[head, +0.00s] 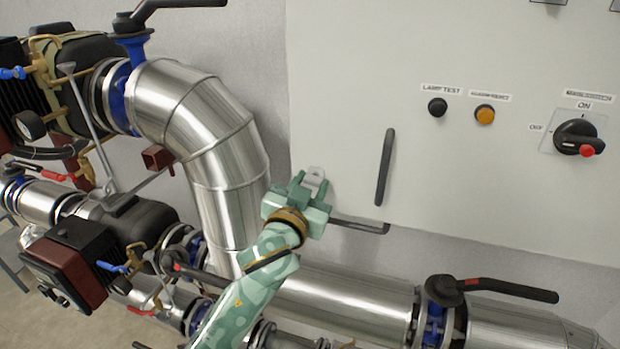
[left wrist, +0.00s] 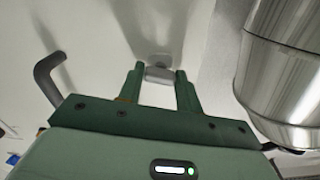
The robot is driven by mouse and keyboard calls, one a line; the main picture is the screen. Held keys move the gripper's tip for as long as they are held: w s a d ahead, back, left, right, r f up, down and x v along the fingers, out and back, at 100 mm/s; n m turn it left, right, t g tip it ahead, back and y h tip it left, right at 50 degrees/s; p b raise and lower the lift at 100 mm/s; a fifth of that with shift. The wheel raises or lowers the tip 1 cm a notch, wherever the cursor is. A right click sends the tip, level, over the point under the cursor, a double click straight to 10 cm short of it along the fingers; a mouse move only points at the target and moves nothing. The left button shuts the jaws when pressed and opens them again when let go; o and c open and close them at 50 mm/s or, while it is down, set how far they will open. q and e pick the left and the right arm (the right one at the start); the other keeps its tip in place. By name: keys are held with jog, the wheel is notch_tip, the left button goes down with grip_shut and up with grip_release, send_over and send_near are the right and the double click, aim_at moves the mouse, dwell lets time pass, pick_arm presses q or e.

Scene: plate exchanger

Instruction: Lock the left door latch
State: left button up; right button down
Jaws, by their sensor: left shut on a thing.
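The left door latch (head: 314,177) is a small grey metal piece at the left edge of the white cabinet door (head: 345,90). My left gripper (head: 312,188) is at the latch, coming from below. In the left wrist view, the latch (left wrist: 158,72) sits between the tips of the two green fingers (left wrist: 160,85), which are shut on it. The fingers hide part of the latch in the head view. My right gripper is not in view.
A dark door handle (head: 385,167) stands right of my left gripper. A large shiny pipe (head: 215,140) bends down close on the left. A dark bar (head: 360,226) lies just below right. Switches, including a red-black rotary switch (head: 577,137), are at the upper right.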

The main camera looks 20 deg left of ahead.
pick_arm(q)
jog(key=m+p, duration=0.3)
jog(key=shift+r+m, duration=0.15)
jog(key=shift+m, duration=0.15)
jog(key=m+p, duration=0.2)
jog(key=m, duration=0.1)
jog(key=shift+m, duration=0.3)
jog(key=m+p, duration=0.3)
jog(key=m, duration=0.1)
jog(key=shift+m, duration=0.3)
jog(key=shift+m+p, duration=0.7)
jog(key=shift+m, duration=1.1)
jog(key=shift+f, duration=0.2)
jog(key=o, duration=1)
jog(key=shift+s+a+b, duration=0.15)
jog(key=shift+s+b, duration=0.85)
jog(key=shift+s, duration=3.1)
jog(key=shift+s+a+b, duration=0.1)
jog(key=shift+s+b, duration=0.9)
jog(key=shift+s, duration=3.05)
